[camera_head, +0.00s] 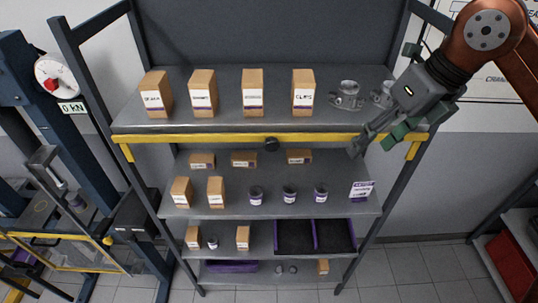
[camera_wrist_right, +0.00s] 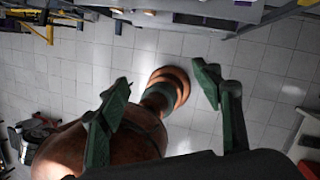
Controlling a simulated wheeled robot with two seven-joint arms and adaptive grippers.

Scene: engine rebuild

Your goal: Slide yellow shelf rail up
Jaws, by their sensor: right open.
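The yellow shelf rail (camera_head: 205,139) runs across the front of the grey shelf unit, just below the front edge of the top shelf. A dark round knob (camera_head: 271,144) sits at its middle. My right gripper (camera_head: 358,146) is at the right part of the rail, pointing down and left, with its fingers in front of or close to the rail; I cannot tell if they touch it. In the right wrist view my right gripper (camera_wrist_right: 155,100) has its two green-padded fingers wide apart with nothing between them. My left gripper is in neither view.
The top shelf (camera_head: 215,124) holds several cardboard boxes (camera_head: 252,92) and metal parts (camera_head: 347,95). Lower shelves hold more boxes, dark jars (camera_head: 290,194) and a divided bin (camera_head: 315,236). A blue press frame (camera_head: 55,110) stands at left. A red container (camera_head: 511,267) is at lower right.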

